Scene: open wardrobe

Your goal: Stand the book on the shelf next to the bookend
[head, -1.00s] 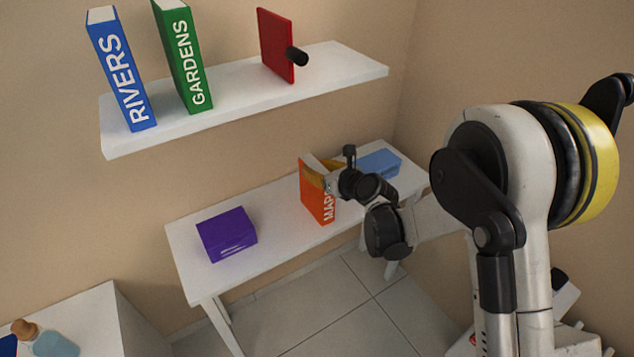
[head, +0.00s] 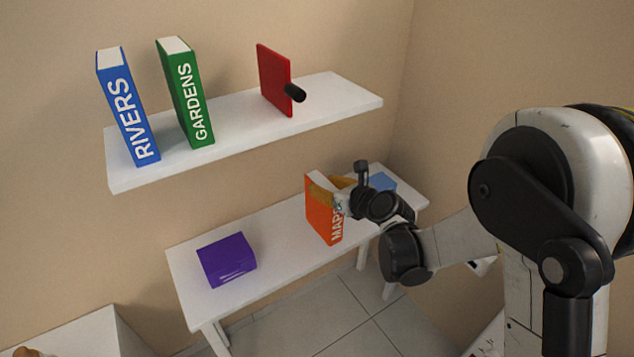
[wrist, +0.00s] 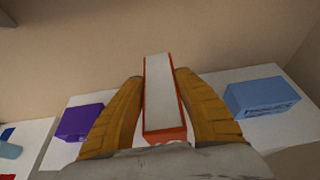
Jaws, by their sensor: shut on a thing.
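The orange book (head: 318,215), lettered "MAPS" in part, is upright in the head view, at or just above the lower white table. My gripper (head: 333,190) is shut on its upper part. In the wrist view the orange book (wrist: 162,100) stands between the two yellow fingers (wrist: 160,105), its white pages facing the camera. The white wall shelf (head: 235,120) is above and to the left of my gripper. A red plate with a black knob, likely the bookend (head: 273,80), stands on the shelf's right part. Whether the book touches the table cannot be told.
A blue RIVERS book (head: 128,110) and a green GARDENS book (head: 186,95) stand on the shelf's left part, with free room between GARDENS and the red plate. A purple box (head: 227,260) and a light-blue box (wrist: 262,97) lie on the table (head: 275,238).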

